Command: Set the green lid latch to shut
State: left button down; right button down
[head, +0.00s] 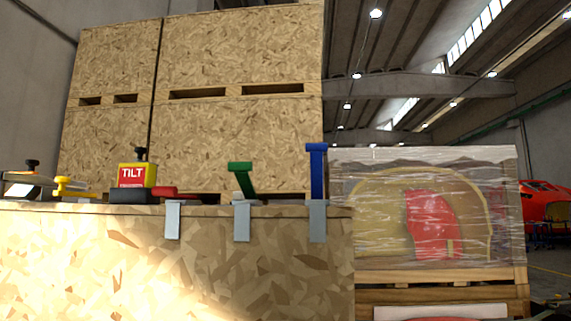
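The green lid latch (242,179) stands on the top edge of a large chipboard crate (200,260), near the middle of the head view. Its lever leans to the left, with a flat green top piece, above a grey metal plate (242,222) on the crate's front face. A blue latch (317,172) stands upright to its right. A red latch (182,193) lies nearly flat to its left. Neither of my grippers is in view.
A yellow and black TILT indicator (136,177) sits on the crate left of the red latch. A yellow latch (72,187) is farther left. Tall chipboard crates (240,60) stand behind. A plastic-wrapped load (430,205) on wooden pallets is at the right.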

aim_at(241, 169)
jog(key=z, duration=3)
jog(key=k, duration=1.1)
jog(key=u, duration=2.15)
